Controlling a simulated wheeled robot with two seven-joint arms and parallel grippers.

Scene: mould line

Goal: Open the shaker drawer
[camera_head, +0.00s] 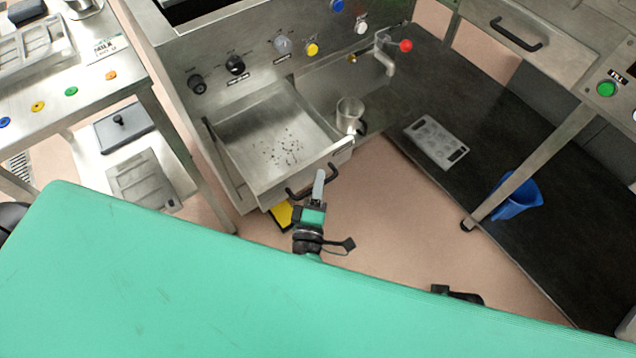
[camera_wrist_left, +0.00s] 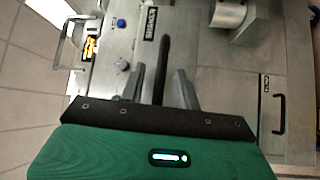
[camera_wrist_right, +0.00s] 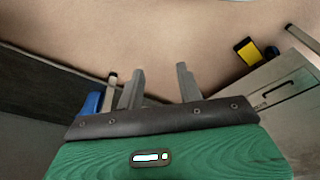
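The shaker drawer (camera_head: 240,155) is a metal tray-like drawer in the machine's front. In the head view it stands pulled out, with dark specks on its floor. Its black bar handle (camera_head: 297,194) is on the front face. My left gripper (camera_head: 319,180) is at this handle. In the left wrist view, the handle (camera_wrist_left: 161,70) lies between the two fingers of my left gripper (camera_wrist_left: 158,90), with gaps visible on both sides. My right gripper (camera_wrist_right: 160,85) is open and empty over the floor.
A metal cup (camera_head: 349,113) stands right of the drawer, below a spout (camera_head: 386,62). Knobs line the panel above. A side table (camera_head: 90,75) is at left. A blue bin (camera_head: 518,195) and a grey plate (camera_head: 436,142) are at right.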

